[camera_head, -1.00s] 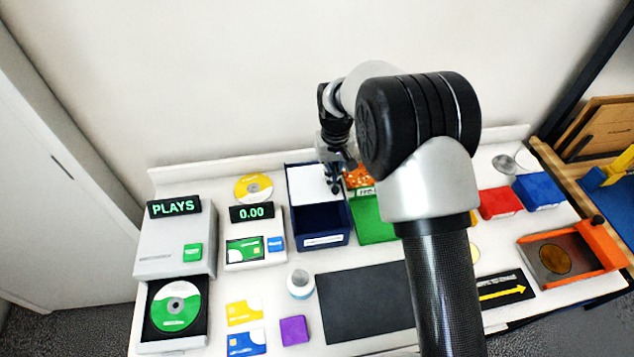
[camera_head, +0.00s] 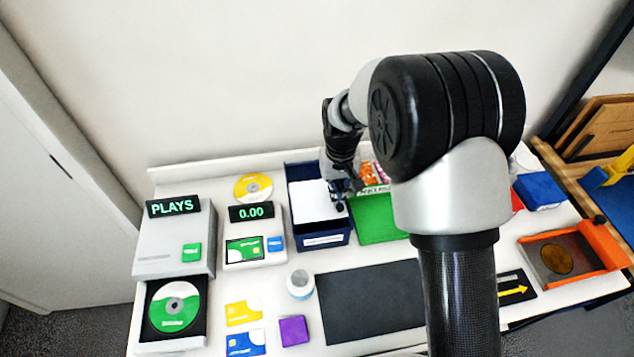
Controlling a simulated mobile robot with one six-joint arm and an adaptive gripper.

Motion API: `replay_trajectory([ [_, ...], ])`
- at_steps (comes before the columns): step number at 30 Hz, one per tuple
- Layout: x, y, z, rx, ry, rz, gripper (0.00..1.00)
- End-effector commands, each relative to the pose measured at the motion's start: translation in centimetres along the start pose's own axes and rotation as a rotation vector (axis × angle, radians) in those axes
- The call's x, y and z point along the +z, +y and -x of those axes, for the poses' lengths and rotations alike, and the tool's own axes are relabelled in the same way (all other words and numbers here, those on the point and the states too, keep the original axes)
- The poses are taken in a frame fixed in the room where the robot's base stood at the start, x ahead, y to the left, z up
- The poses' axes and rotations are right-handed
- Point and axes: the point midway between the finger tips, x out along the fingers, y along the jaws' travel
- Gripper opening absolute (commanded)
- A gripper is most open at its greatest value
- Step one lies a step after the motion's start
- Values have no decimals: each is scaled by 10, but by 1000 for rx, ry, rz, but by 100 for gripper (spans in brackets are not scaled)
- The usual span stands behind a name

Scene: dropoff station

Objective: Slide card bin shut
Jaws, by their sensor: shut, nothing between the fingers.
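The card bin is a dark blue box (camera_head: 303,172) at the back of the counter, with a white label on its front. Its white sliding lid (camera_head: 313,201) covers the middle of the box. A dark blue area shows behind the lid, and a narrow dark strip shows between its front edge and the labelled front. My gripper (camera_head: 341,203) is shut and empty, pointing down at the lid's right side. I cannot tell whether the fingertips touch the lid.
My arm hides part of the right side.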

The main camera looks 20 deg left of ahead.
Motion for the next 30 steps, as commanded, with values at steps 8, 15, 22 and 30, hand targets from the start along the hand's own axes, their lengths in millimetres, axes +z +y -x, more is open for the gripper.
replay_trajectory([
  [8,26,0,-8,1,-18,0,0],
  [15,34,0,-8,1,-17,0,0],
  [22,26,0,-7,1,-17,0,0],
  [30,22,1,-2,1,-19,0,0],
])
